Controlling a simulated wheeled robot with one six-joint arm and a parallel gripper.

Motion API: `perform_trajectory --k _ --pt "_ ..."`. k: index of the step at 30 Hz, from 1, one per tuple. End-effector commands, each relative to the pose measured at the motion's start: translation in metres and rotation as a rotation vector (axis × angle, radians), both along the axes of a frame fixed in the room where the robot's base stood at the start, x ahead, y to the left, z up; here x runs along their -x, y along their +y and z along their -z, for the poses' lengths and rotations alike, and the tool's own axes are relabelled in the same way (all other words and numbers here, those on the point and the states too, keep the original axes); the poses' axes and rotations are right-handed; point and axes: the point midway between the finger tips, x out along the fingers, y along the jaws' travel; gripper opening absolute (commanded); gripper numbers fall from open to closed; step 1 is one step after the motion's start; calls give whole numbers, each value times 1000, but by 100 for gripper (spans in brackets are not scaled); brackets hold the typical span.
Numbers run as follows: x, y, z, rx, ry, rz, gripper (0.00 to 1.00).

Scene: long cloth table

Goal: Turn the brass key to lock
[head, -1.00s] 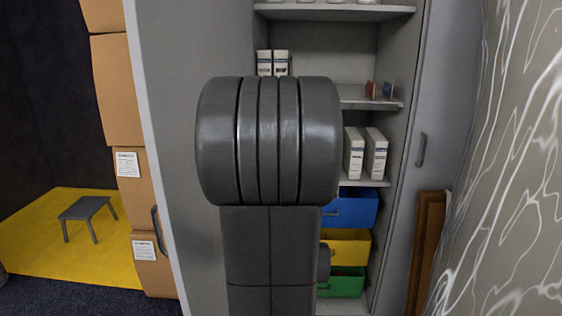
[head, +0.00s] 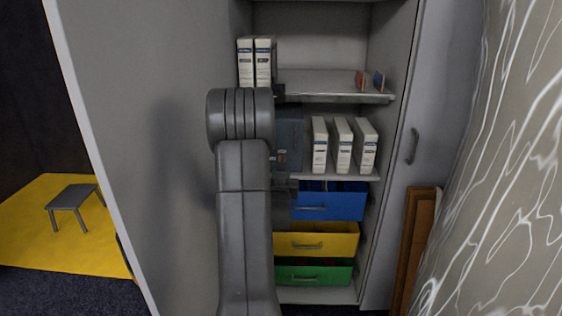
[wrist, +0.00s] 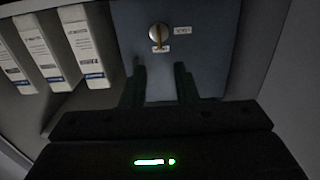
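The brass key (wrist: 158,36) sits in a round silver lock on the front of a blue-grey box (wrist: 205,62). The key's bow looks roughly upright in the wrist view. One small white label is beside the lock and another at its edge; their text is too small to read. My gripper (wrist: 160,72) is open and empty, its two fingers apart with the box face between them. The key appears just beyond the fingertips, not between them. In the head view the box (head: 290,132) stands on the cabinet's middle shelf, partly covered by my arm; the key cannot be made out.
White binders (head: 342,145) stand beside the box. More binders (head: 255,62) are on the shelf above. Blue (head: 335,203), yellow (head: 320,242) and green (head: 318,272) drawers are below. An open cabinet door (head: 135,120) is left of my arm, and another door (head: 395,190) is at the right.

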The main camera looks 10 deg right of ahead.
Motion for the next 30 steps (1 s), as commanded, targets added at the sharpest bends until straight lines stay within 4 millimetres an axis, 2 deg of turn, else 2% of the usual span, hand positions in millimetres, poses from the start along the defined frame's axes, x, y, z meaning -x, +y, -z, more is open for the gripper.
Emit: perform_trajectory --k 6,15,21,28,30 --pt "-43 -9 0 0 0 0 27" --pt "-82 -17 0 1 0 -1 27" --pt "-90 -19 0 1 1 -1 27" --pt "-90 -19 0 1 1 -2 27" --pt "-90 -19 0 1 1 -2 14"
